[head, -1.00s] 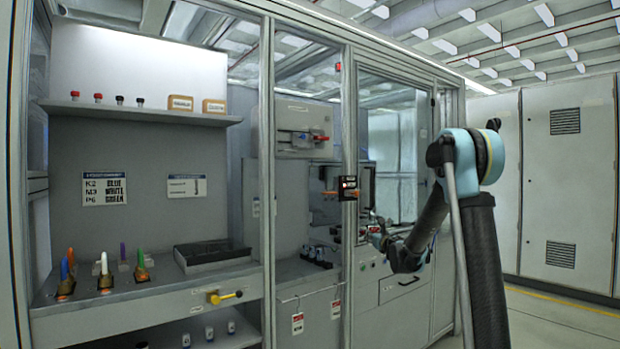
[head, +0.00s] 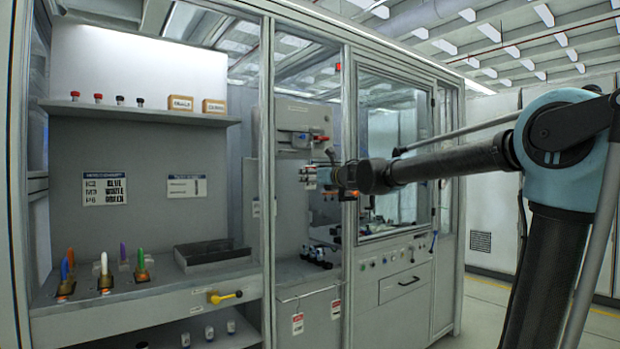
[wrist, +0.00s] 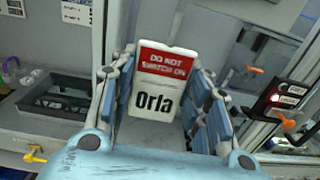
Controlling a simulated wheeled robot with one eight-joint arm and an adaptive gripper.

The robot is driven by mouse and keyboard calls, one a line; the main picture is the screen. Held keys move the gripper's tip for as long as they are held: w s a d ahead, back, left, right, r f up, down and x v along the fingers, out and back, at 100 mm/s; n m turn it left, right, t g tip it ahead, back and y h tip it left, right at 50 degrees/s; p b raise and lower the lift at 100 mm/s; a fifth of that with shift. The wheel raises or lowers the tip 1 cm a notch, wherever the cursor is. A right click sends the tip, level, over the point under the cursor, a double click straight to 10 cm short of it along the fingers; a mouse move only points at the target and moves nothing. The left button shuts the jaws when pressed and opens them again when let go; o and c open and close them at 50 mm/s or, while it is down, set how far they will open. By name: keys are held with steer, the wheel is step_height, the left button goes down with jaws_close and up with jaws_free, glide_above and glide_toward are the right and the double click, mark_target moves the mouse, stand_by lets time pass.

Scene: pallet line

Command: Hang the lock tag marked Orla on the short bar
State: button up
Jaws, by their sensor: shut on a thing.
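My gripper (wrist: 160,72) is shut on the white tag (wrist: 153,103), between its blue fingers. The tag has a red "DO NOT SWITCH ON" band and the name Orla in black. It stands nearly upright in the wrist view. In the head view my gripper (head: 326,178) is in front of the cabinet's middle opening, and the tag's print cannot be read there. Two red-and-white tags (head: 297,324) (head: 335,309) hang below a thin bar (head: 308,293) on the cabinet's front, lower than my gripper. I cannot tell whether this is the short bar.
A dark box with lit labels (wrist: 287,95) and orange handles is close right of my gripper in the wrist view. Cabinet posts (head: 348,120) stand near my arm. A black tray (head: 212,253) and a yellow handle (head: 225,296) are to the left.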

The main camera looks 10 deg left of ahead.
steer(key=s+x, duration=0.1)
steer(key=x, duration=1)
steer(key=shift+w+a+f, duration=0.25)
steer(key=shift+a+f, duration=0.05)
steer(key=shift+a, duration=0.35)
stand_by(1.0)
stand_by(0.3)
steer(key=o, duration=1.2)
steer(key=shift+o, duration=0.2)
steer(key=shift+d, duration=0.1)
steer(key=v, duration=1.2)
